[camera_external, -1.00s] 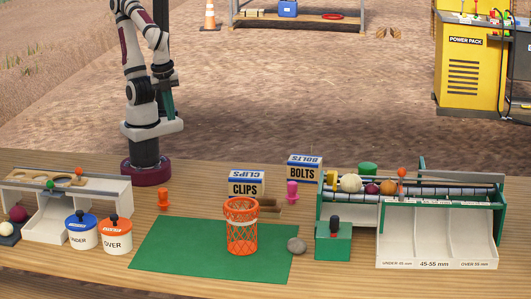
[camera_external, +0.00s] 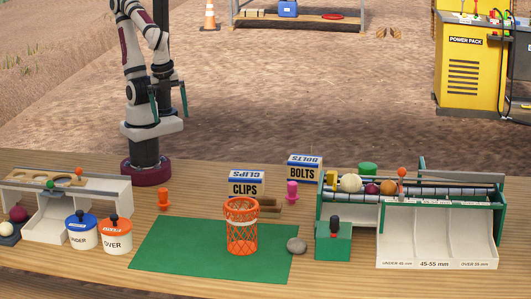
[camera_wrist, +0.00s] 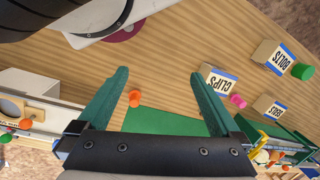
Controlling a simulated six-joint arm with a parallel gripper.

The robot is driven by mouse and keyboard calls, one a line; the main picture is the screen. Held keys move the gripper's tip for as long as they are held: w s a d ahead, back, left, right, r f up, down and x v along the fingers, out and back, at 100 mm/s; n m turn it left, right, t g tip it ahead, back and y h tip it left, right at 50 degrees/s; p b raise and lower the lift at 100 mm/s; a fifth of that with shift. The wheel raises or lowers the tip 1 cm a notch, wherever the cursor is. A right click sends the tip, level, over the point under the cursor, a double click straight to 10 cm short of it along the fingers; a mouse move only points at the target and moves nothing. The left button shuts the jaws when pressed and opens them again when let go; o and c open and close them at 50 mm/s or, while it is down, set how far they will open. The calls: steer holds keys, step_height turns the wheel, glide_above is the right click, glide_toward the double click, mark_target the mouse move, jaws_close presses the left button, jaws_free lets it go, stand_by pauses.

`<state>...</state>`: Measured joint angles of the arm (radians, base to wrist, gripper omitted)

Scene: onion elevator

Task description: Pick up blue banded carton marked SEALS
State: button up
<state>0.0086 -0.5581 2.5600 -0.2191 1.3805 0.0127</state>
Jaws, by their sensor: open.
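A carton with a blue band (camera_wrist: 271,108) stands at the right of the wrist view. Its small upside-down lettering looks like SEALS. I cannot make this carton out in the external view. My gripper (camera_external: 170,102) is raised in front of my arm's column, with its green fingers spread. In the wrist view, my gripper (camera_wrist: 160,75) is open and empty over the bench. The carton lies outside the fingers, to their right.
Similar cartons marked CLIPS (camera_external: 246,184) and BOLTS (camera_external: 304,168) stand behind the green mat (camera_external: 180,250). A pink peg (camera_external: 292,192) stands between them and the roller sorter (camera_external: 440,240). An orange basket (camera_external: 242,235) stands on the mat. The mat's left part is clear.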

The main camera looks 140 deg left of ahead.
steer(key=w+a+f+n+t, duration=0.2)
steer(key=w+n, duration=0.6)
steer(key=w+a+f+n+t, duration=0.2)
steer(key=w+a+n, duration=0.1)
steer(key=w+n, duration=0.5)
steer(key=w+a+f+n+t, duration=0.2)
steer(key=w+n, duration=0.6)
steer(key=w+a+f+n+t+y, duration=0.1)
steer(key=w+a+f+n+y, duration=0.1)
steer(key=a+n, duration=0.6)
steer(key=w+a+f+n+t+y, duration=0.2)
steer(key=w+a+f+n, duration=0.3)
steer(key=a+n, duration=0.4)
steer(key=w+a+f+n+t+y, duration=0.1)
steer(key=w+a+f+n+y, duration=0.2)
steer(key=w+a+n, duration=0.3)
steer(key=shift+a+f+n, duration=0.15)
steer(key=shift+a+n, duration=1.25)
steer(key=shift+a, duration=0.15)
steer(key=x, duration=0.6)
steer(key=shift+d+f, duration=0.1)
steer(key=shift+f, duration=0.05)
steer(key=c, duration=1.4)
